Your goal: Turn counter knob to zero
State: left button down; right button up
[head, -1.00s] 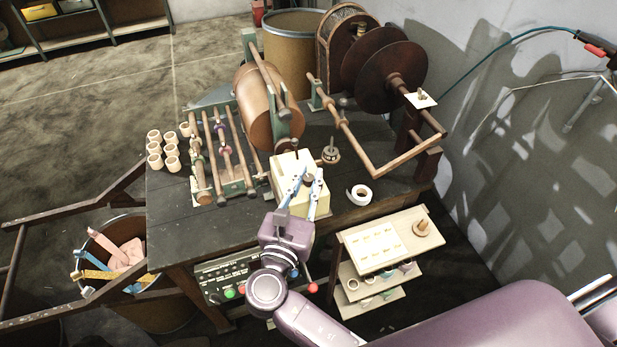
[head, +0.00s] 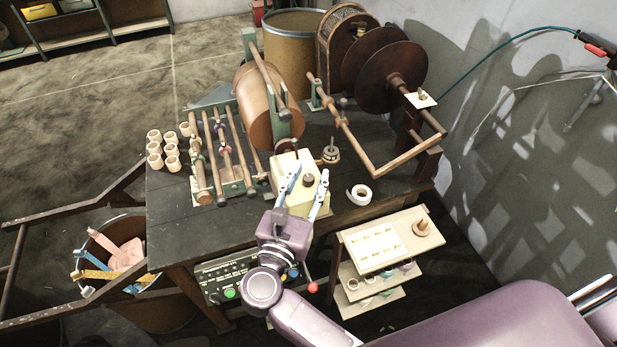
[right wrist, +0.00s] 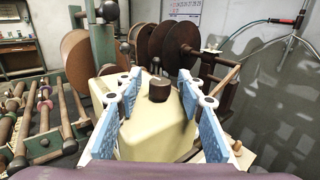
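The counter is a cream box (head: 284,162) on the front edge of the dark workbench. Its dark brown round knob (head: 308,180) sits on top, with a small pin beyond it. The knob also shows in the right wrist view (right wrist: 159,90), standing on the cream top (right wrist: 155,130). My right gripper (head: 309,175) is open over the box, its blue-and-white fingers on either side of the knob. In the right wrist view the gripper (right wrist: 159,79) shows a gap between each finger and the knob. No counter reading is legible. My left gripper is not in view.
A rack of rods (head: 222,155) and a copper-coloured drum (head: 262,105) stand left of and behind the counter. A white tape roll (head: 360,195) and a small spindle (head: 330,153) lie to its right. A control panel (head: 228,278) is below the bench edge.

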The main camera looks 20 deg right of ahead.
jog(key=v, duration=1.2)
jog(key=shift+o, duration=0.2)
